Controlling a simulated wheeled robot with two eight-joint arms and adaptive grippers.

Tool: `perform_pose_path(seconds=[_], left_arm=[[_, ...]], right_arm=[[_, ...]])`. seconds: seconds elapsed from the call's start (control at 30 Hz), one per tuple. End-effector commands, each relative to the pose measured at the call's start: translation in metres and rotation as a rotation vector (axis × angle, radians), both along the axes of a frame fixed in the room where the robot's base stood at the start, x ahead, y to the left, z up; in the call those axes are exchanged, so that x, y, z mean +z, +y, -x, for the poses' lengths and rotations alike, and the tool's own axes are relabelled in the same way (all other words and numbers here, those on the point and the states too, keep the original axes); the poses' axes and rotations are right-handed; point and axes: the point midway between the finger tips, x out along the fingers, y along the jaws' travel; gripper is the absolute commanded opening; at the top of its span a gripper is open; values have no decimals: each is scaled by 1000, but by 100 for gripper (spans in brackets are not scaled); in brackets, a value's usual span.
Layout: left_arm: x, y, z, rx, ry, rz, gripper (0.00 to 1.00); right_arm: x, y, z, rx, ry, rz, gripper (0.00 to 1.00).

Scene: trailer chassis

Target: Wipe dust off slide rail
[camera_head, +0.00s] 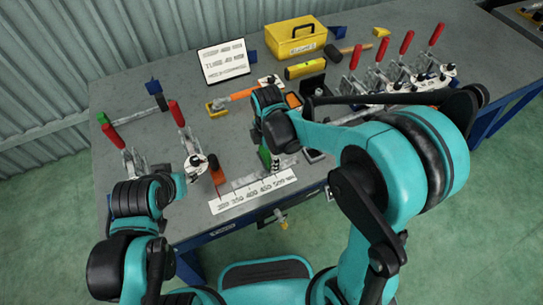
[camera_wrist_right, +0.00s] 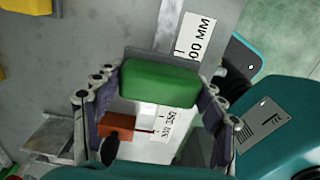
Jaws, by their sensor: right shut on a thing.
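My right gripper (camera_wrist_right: 157,106) is shut on a green block (camera_wrist_right: 160,82), which sits between its two fingers in the right wrist view. In the head view the green block (camera_head: 265,156) shows at the right end of the slide rail (camera_head: 243,186), with my right arm covering much around it. I cannot tell whether it touches the rail. The rail has a white millimetre scale (camera_head: 232,199) along its front and an orange-red piece (camera_head: 217,176) at its left end. Dust cannot be made out. My left arm comes in at the left; its fingers cannot be made out.
Toggle clamps with red handles stand at the left (camera_head: 127,150) and back right (camera_head: 400,72). Bare table lies left of the sign.

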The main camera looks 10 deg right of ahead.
Motion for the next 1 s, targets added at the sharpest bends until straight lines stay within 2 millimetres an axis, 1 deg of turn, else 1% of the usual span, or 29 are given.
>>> perform_pose_path(seconds=[0.03, 0.1, 0.27, 0.83, 0.93, 1.0], left_arm=[[7, 0, 0, 0, 0, 0, 40], [11, 0, 0, 0, 0, 0, 40], [17, 0, 0, 0, 0, 0, 40], [16, 0, 0, 0, 0, 0, 40], [16, 0, 0, 0, 0, 0, 40], [16, 0, 0, 0, 0, 0, 40]], right_arm=[[8, 2, 0, 0, 0, 0, 34], [14, 4, -1, -1, 0, 0, 34], [22, 8, -1, -4, 0, 0, 34], [21, 7, -2, -12, 0, 0, 34], [20, 2, -3, -80, 0, 0, 34], [17, -7, -4, -192, 0, 0, 34]])
